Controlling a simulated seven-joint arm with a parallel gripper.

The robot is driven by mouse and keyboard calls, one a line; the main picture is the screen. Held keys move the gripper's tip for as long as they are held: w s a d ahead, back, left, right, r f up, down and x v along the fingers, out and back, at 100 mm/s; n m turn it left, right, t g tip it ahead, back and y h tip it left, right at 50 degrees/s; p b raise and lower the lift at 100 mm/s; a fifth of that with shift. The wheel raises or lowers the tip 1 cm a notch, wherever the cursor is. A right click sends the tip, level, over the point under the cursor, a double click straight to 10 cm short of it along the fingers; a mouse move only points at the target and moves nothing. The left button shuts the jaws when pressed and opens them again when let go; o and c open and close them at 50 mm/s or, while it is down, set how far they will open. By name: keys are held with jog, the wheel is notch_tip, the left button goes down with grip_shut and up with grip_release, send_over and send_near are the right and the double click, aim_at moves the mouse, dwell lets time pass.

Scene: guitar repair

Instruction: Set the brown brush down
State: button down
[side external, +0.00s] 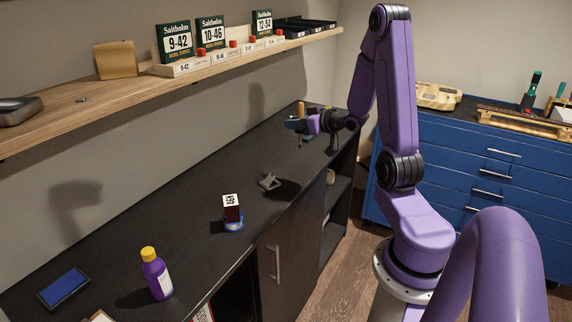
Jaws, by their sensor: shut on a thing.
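My gripper (303,124) is at the far end of the dark bench, above its top. It is shut on the brown brush (301,109), which it holds roughly upright. The brown upper part of the brush shows above the fingers and a thin part shows below them. The middle of the brush is hidden by the fingers. The brush's lower end appears to be above the bench top, but the gap is hard to judge at this size.
A small grey object (269,181) lies on the dark bench (190,215). Nearer are a dark red box on a blue round base (232,224), a purple bottle (156,276) and a blue pad (64,288). A wooden shelf (130,97) overhangs the back. Bare bench lies between these things.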

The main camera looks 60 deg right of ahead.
jog(key=shift+s+d, duration=0.35)
jog(key=shift+d, duration=0.1)
jog(key=shift+w+d+f, duration=1.4)
jog(key=shift+w+f, duration=0.45)
jog(key=shift+f, duration=0.3)
jog(key=shift+w+d+f, duration=1.35)
jog(key=shift+w+f, duration=0.5)
jog(key=shift+f, duration=0.35)
jog(key=shift+w+d+f, duration=1.4)
jog(key=shift+w+f, duration=0.45)
jog(key=shift+f, duration=0.3)
jog(key=shift+f, duration=0.1)
jog(key=c, duration=1)
grip_release()
jog(key=shift+o, duration=0.2)
